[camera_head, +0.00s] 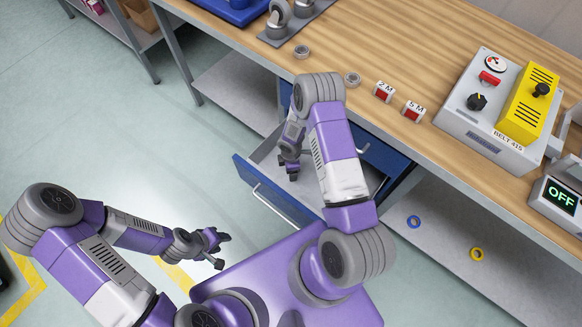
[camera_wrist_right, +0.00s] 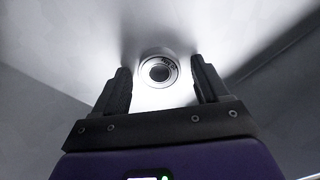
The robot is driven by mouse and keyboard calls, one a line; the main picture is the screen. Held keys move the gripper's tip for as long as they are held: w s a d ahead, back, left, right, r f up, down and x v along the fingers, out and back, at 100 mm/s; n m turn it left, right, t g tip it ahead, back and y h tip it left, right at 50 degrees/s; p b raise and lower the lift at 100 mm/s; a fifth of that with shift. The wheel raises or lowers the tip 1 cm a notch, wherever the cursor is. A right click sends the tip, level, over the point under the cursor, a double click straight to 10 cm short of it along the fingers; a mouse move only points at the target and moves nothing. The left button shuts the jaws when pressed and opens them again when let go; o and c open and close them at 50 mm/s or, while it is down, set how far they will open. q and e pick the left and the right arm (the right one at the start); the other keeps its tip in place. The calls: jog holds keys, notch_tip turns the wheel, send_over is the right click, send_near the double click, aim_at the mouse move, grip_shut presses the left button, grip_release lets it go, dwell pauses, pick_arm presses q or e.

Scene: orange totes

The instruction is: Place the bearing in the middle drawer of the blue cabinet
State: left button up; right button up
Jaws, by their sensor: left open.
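The blue cabinet (camera_head: 392,160) stands under the workbench. One of its drawers (camera_head: 262,203) is pulled out, below another blue front; whether it is the middle one is hard to tell. My right gripper (camera_head: 290,168) reaches down into this drawer. In the right wrist view the bearing (camera_wrist_right: 160,70), a small metal ring, lies on a pale surface just beyond the tips of my right gripper (camera_wrist_right: 161,75). The fingers are apart, with narrow gaps on both sides of it. My left gripper (camera_head: 218,249) is open and empty above the floor.
On the wooden bench (camera_head: 420,40) lie two more rings (camera_head: 302,52) (camera_head: 352,79), two labelled blocks (camera_head: 384,92) (camera_head: 414,111) and a grey-yellow device (camera_head: 500,105). A blue ring (camera_head: 413,221) and a yellow ring (camera_head: 477,254) lie on the lower shelf. My right arm hides part of the cabinet.

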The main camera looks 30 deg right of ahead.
jog(key=shift+r, duration=0.2)
notch_tip(320, 180, up, 12)
jog(key=p, duration=0.4)
jog(key=shift+p, duration=0.3)
